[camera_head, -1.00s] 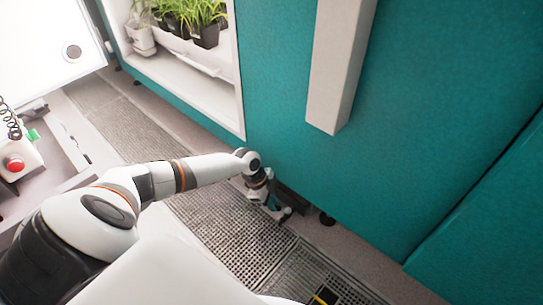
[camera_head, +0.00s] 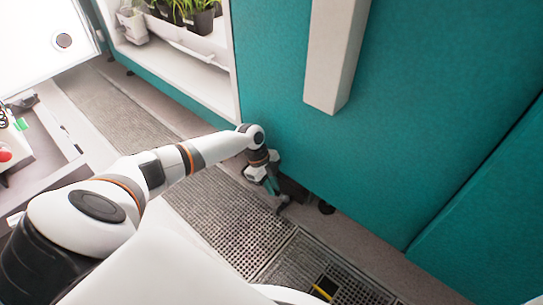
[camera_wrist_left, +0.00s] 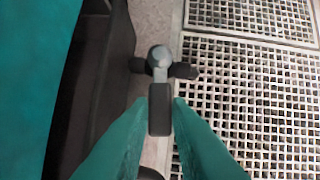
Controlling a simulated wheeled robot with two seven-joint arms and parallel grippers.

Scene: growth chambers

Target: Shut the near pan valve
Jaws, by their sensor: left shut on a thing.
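The near pan valve (camera_wrist_left: 159,56) shows in the left wrist view as a grey hub with dark handle arms, low beside the chamber's dark base. One dark arm points toward my left gripper (camera_wrist_left: 160,112), between its teal fingertips. My left gripper is shut on that handle arm. In the head view my left gripper (camera_head: 279,201) reaches down to floor level at the foot of the teal chamber. The valve is too small and too covered by the gripper to make out there. My right gripper is in neither view.
The teal chamber wall (camera_head: 400,120) rises just behind the gripper, with a pale vertical bar (camera_head: 335,60) above. A grated floor (camera_head: 225,215) runs along it, with an opening and a yellow strip (camera_head: 321,292). A plant shelf (camera_head: 190,65) is at upper left.

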